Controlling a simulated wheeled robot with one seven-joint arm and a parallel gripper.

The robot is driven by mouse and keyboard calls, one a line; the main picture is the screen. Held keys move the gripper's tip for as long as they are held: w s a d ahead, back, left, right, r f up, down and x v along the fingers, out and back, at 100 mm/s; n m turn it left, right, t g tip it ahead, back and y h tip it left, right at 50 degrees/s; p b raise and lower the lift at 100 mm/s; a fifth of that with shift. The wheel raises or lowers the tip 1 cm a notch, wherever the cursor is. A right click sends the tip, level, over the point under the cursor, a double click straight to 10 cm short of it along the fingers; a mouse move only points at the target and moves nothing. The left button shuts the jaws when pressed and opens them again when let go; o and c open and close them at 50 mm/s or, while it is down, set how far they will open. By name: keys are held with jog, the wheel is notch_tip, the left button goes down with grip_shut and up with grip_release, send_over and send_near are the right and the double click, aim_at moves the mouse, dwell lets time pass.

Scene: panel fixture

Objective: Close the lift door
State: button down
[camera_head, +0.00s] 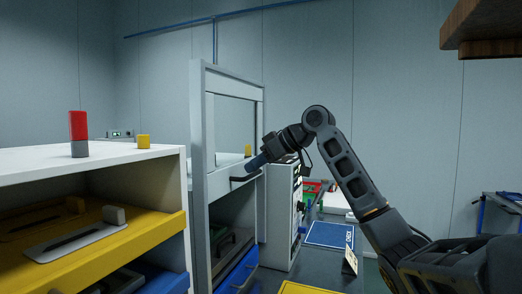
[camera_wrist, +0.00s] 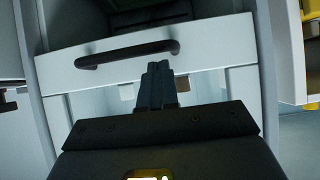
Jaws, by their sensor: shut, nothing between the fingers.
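The lift door (camera_head: 227,186) is a pale panel in an upright grey frame, with a window opening above it. It sits partway up the frame, and the space below it is open. Its dark bar handle (camera_head: 245,176) is on the front face; it also shows in the wrist view (camera_wrist: 128,53). My gripper (camera_head: 256,162) is at the door front, close to the handle. In the wrist view my gripper (camera_wrist: 158,70) has its fingers together and empty, with the tips right beside the handle's right end. I cannot tell whether they touch it.
A white cabinet (camera_head: 165,158) with a yellow drawer (camera_head: 125,236) stands at left, with a red-and-grey block (camera_head: 78,133) on top. A blue drawer (camera_head: 238,272) is below the door opening. A white instrument (camera_head: 283,225) stands to the right. A wooden shelf (camera_head: 490,25) hangs upper right.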

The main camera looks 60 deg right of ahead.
jog(key=shift+w+f, duration=0.1)
jog(key=shift+f, duration=0.3)
notch_tip(320, 180, down, 28)
jog(key=b, duration=1.2)
jog(key=shift+b, duration=0.3)
jog(key=shift+a, duration=0.15)
